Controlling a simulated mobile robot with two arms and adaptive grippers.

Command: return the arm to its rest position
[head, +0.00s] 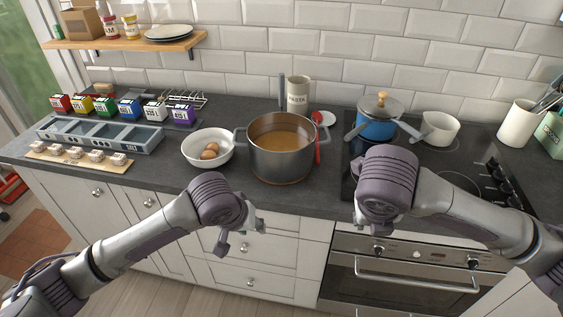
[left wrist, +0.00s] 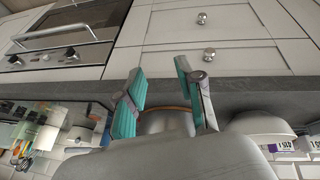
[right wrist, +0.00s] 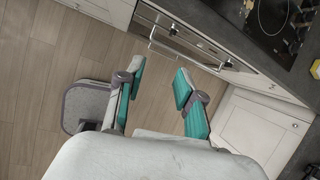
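My left gripper (head: 240,240) hangs in front of the counter's front edge, below the steel pot and the white bowl. In the left wrist view its two teal-padded fingers (left wrist: 160,76) stand apart with nothing between them that they hold. My right arm reaches in from the right, and its wrist (head: 388,182) is in front of the hob and oven. Its fingers are mostly hidden in the head view. In the right wrist view the right gripper (right wrist: 160,80) is open and empty, above the wooden floor in front of the oven.
A steel pot (head: 282,165) of orange-brown liquid and a white bowl (head: 207,160) with eggs stand near the counter's edge. A blue pan (head: 376,127) sits on the hob. The oven handle (head: 415,280) juts out below. Floor before the drawers is clear.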

